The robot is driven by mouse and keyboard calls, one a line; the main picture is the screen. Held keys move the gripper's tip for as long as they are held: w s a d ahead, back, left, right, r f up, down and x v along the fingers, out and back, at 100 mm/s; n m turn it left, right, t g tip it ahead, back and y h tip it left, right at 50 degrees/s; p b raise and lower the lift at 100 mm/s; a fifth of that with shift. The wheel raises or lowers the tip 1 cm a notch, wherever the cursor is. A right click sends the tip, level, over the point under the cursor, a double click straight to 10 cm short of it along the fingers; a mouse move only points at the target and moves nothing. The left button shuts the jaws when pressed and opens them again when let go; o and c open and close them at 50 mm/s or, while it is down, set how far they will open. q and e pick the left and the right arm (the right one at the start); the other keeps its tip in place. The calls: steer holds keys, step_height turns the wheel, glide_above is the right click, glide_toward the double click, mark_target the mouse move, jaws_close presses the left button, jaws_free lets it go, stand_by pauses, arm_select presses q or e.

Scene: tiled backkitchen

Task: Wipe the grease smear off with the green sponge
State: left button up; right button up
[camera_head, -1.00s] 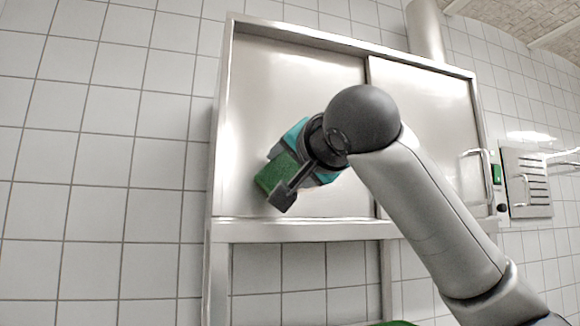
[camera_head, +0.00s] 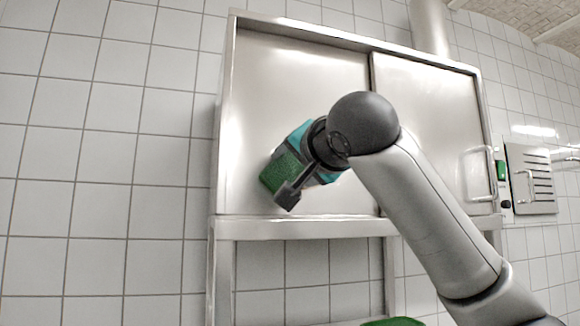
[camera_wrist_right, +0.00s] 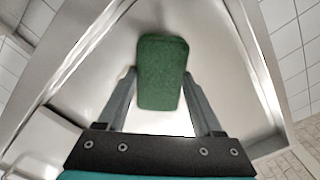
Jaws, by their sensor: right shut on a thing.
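The green sponge (camera_head: 281,170) is held in my right gripper (camera_head: 290,186), in front of the left steel door of the wall cabinet (camera_head: 290,90). In the right wrist view the sponge (camera_wrist_right: 162,70) sits between the two grey fingers, which are shut on its sides, and its far end points at the steel. I cannot tell whether it touches the door. No grease smear can be made out clearly; my gripper and the sponge hide part of the door. My left gripper is not in view.
The cabinet's lower ledge (camera_head: 300,227) runs just below the gripper. White tiled wall (camera_head: 100,150) lies to the left. A metal panel with slots (camera_head: 531,178) and a green switch (camera_head: 501,170) are at the right. A green thing shows at the bottom edge (camera_head: 394,322).

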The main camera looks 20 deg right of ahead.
steer(key=shift+d, duration=5.1)
steer(key=shift+a, duration=5.45)
steer(key=shift+d, duration=5.5)
steer(key=shift+a+b, duration=0.35)
steer(key=shift+a, duration=5.15)
